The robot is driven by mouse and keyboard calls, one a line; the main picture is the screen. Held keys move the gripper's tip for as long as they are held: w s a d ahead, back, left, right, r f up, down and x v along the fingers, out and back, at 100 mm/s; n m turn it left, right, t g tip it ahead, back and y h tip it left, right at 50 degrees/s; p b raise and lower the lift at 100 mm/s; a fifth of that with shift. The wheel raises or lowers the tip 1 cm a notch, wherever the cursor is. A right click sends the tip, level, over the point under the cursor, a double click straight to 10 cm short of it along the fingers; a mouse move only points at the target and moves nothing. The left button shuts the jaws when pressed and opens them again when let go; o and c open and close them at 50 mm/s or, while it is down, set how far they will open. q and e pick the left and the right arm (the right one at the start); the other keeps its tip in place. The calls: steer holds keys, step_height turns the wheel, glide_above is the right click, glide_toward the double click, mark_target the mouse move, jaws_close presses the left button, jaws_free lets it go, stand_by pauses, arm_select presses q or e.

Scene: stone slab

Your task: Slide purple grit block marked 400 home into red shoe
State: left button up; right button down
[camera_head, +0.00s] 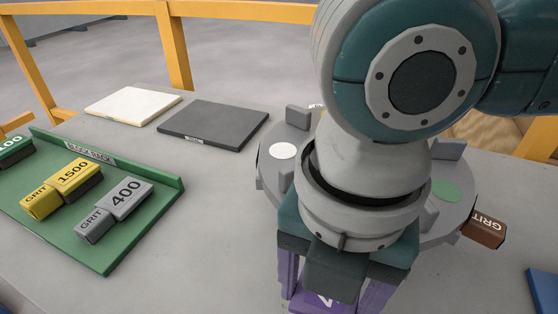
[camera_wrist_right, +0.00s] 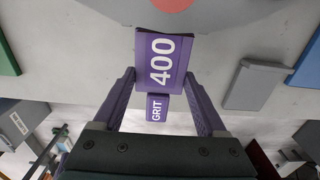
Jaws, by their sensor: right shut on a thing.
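The purple grit block marked 400 (camera_wrist_right: 162,62) is between the fingers of my right gripper (camera_wrist_right: 160,88), which is shut on it. In the head view the right gripper (camera_head: 332,292) is at the bottom middle, and only a sliver of the purple block (camera_head: 322,301) shows. A red spot (camera_wrist_right: 172,3) on the grey disc (camera_wrist_right: 225,15) is at the top of the wrist view, beyond the block's far end. That end is near the disc's rim; I cannot tell if they touch. My arm hides the red spot's shoe in the head view. My left gripper is out of view.
The round grey fixture (camera_head: 268,172) has a white spot (camera_head: 284,151) and a green spot (camera_head: 446,190). A brown grit block (camera_head: 485,229) sits at its right edge. A green rack (camera_head: 112,255) holds yellow, grey and green blocks. Flat white (camera_head: 132,106) and dark (camera_head: 213,124) slabs lie behind.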

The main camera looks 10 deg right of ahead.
steer(key=shift+w+d, duration=0.35)
steer(key=shift+w, duration=0.2)
steer(key=shift+w, duration=0.1)
stand_by(0.3)
steer(key=shift+w+d, duration=0.55)
steer(key=shift+w, duration=0.15)
steer(key=shift+w+d+p, duration=0.2)
steer(key=shift+w+p, duration=0.1)
stand_by(0.5)
steer(key=shift+w+d, duration=0.3)
steer(key=shift+w, duration=0.1)
stand_by(0.3)
jaws_free()
step_height(320, 180, up, 10)
steer(key=shift+a+f+p, duration=0.1)
steer(key=shift+a+p, duration=0.05)
steer(key=shift+p, duration=0.3)
steer(key=shift+c, duration=0.2)
